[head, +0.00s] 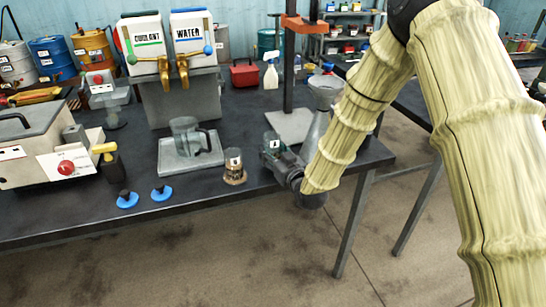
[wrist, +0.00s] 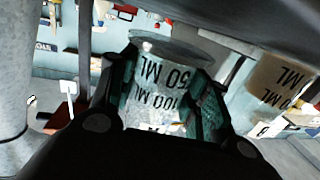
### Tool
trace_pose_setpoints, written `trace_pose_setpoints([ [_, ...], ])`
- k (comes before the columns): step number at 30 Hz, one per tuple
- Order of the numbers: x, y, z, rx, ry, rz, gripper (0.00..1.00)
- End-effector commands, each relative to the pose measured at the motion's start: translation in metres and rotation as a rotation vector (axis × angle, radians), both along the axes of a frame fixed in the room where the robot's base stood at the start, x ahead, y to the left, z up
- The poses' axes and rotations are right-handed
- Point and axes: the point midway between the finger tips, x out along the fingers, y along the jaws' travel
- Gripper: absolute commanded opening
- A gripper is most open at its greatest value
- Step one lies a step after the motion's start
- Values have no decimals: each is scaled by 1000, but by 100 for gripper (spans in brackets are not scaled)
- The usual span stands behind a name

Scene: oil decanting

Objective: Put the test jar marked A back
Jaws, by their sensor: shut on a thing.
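My gripper (head: 277,153) is at the front right of the dark bench. It is shut on a clear test jar (head: 271,142) with a small white label, whose letter is too small to read surely. In the wrist view the jar (wrist: 160,88) sits between the two green-grey fingers, with 50 ML and 100 ML marks showing upside down. A second labelled jar (head: 234,162) with dark contents stands to the left on a round brown base. It also shows at the right of the wrist view (wrist: 280,85). The held jar's underside is hidden.
A clear jug (head: 186,135) stands on a grey tray (head: 205,160) to the left. Two blue discs with black knobs (head: 127,200) lie near the front edge. A grey funnel (head: 325,92) and an upright stand (head: 288,70) are close behind my gripper. Bare bench lies around the second jar.

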Motion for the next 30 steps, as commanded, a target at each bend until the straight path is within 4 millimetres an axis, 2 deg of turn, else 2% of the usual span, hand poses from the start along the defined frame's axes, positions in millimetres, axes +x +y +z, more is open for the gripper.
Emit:
trace_pose_setpoints([
  [6,0,0,-21,0,1,1,18],
  [20,0,0,-28,0,-1,1,18],
  [21,0,0,-27,0,-1,1,54],
  [23,0,0,-27,0,-1,1,65],
  [24,0,0,-27,0,-1,1,68],
  [30,0,0,-27,0,-1,1,68],
])
